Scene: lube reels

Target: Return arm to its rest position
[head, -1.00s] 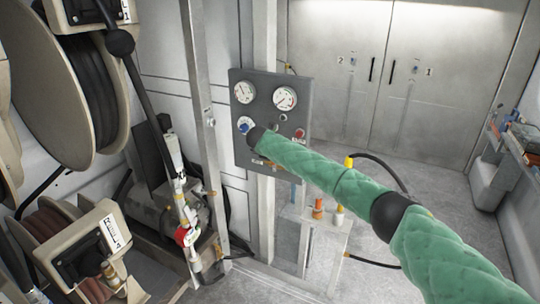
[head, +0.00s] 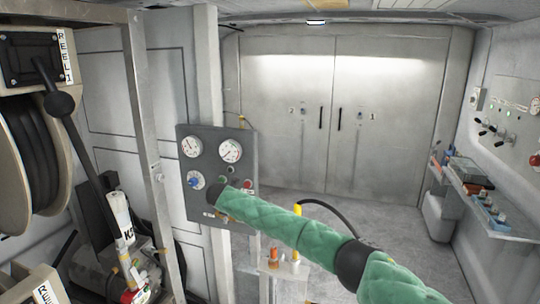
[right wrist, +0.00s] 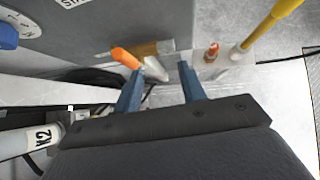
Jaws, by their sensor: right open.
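My right arm in its green quilted sleeve (head: 290,225) reaches in from the lower right, its dark end in front of the lower part of the grey gauge panel (head: 217,150). The right gripper's fingers are hard to make out in the head view. In the right wrist view my right gripper (right wrist: 158,84) shows two blue fingers spread apart with nothing held. A small orange-handled brass valve (right wrist: 126,58) sits just beyond the left finger, under the panel; I cannot tell whether they touch. My left gripper is not in view.
A hose reel (head: 42,165) and a metal post (head: 148,120) stand at the left. A small stand (head: 285,280) with orange and yellow fittings is below my arm. Double doors (head: 330,130) close the back; a shelf (head: 490,205) lines the right wall. Floor between is clear.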

